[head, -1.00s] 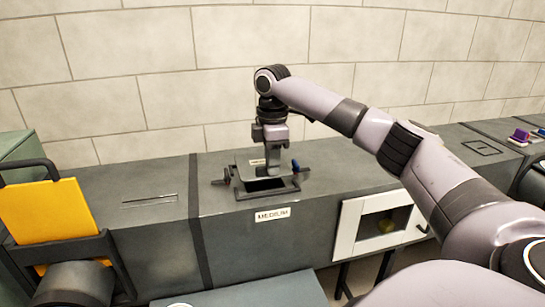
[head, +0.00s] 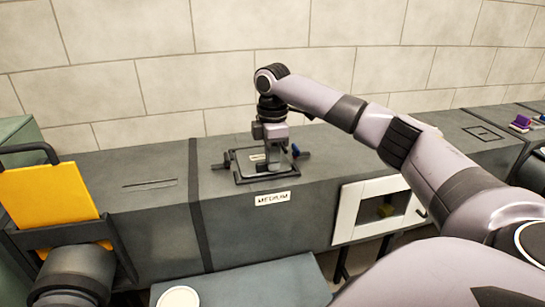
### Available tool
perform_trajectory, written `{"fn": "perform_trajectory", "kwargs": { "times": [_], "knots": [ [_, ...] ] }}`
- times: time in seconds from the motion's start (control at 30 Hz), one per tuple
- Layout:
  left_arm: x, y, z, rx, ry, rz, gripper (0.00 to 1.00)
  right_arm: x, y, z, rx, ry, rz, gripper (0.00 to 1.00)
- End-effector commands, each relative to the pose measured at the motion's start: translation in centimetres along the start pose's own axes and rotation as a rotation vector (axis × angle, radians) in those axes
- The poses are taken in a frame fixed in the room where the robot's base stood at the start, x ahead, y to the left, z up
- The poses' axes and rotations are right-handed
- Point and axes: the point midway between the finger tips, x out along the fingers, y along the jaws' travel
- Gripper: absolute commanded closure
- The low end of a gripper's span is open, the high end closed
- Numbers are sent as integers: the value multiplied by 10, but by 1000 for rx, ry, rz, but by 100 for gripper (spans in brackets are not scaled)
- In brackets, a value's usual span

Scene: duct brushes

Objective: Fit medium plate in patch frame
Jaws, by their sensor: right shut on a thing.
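The patch frame (head: 240,180) is a dark rim with clamps at its left and right sides, on top of the grey duct above a "MEDIUM" label (head: 272,198). The medium plate (head: 244,163) is grey with a small pale label and appears to lie flat inside the frame, covering its opening. Whether it is fully seated I cannot tell. My right gripper (head: 271,166) points down over the plate and is shut on it; its fingers are partly hard to make out.
A yellow panel (head: 48,195) stands in a black holder at the left. A slot (head: 150,183) shows in the duct top. A white disc (head: 178,298) lies on a low grey surface (head: 255,280). Small coloured blocks (head: 521,122) sit far right.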

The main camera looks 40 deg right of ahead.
Motion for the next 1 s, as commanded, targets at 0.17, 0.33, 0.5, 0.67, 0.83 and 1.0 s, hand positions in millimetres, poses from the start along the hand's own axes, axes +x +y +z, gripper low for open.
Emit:
{"fn": "perform_trajectory", "kwargs": {
  "times": [0.17,0.33,0.5,0.67,0.83,1.0],
  "knots": [
    [0,0,0,0,0,0,57,0,0,0,0,1,1,100],
    [0,0,0,0,0,0,57,0,0,0,0,1,1,60],
    [0,0,0,0,-1,0,57,0,0,0,0,0,0,59],
    [0,0,0,0,-1,0,57,-2,0,0,0,0,0,59],
    [1,0,2,0,-1,0,57,-24,1,-1,0,3,3,59],
    [1,0,2,0,-1,0,57,-52,0,-1,0,2,3,59]
  ]
}}
